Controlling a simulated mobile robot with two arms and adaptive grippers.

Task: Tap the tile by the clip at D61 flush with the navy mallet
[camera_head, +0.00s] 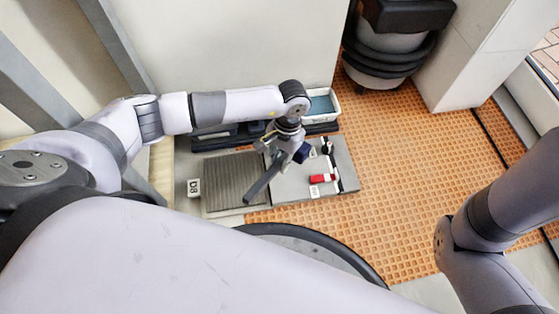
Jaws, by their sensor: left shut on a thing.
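My left gripper (284,143) is above the work area, shut on the navy mallet. The mallet's navy head (302,152) shows just right of the fingers, and a dark grey bar (262,184), which looks like its handle, slants down to the left. Below is a grey tile surface (343,152) with a red-and-white clip (322,178) near its right part. Small white tags stand beside the clip (314,191) and farther back (312,153); their writing is too small to read. I cannot tell any tile's height. My right gripper is out of view.
A ribbed grey-brown panel (232,175) lies left of the tile, with a white tag (194,187) at its left edge. A white tub with blue content (322,105) stands behind. Orange perforated flooring (400,150) is open to the right.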

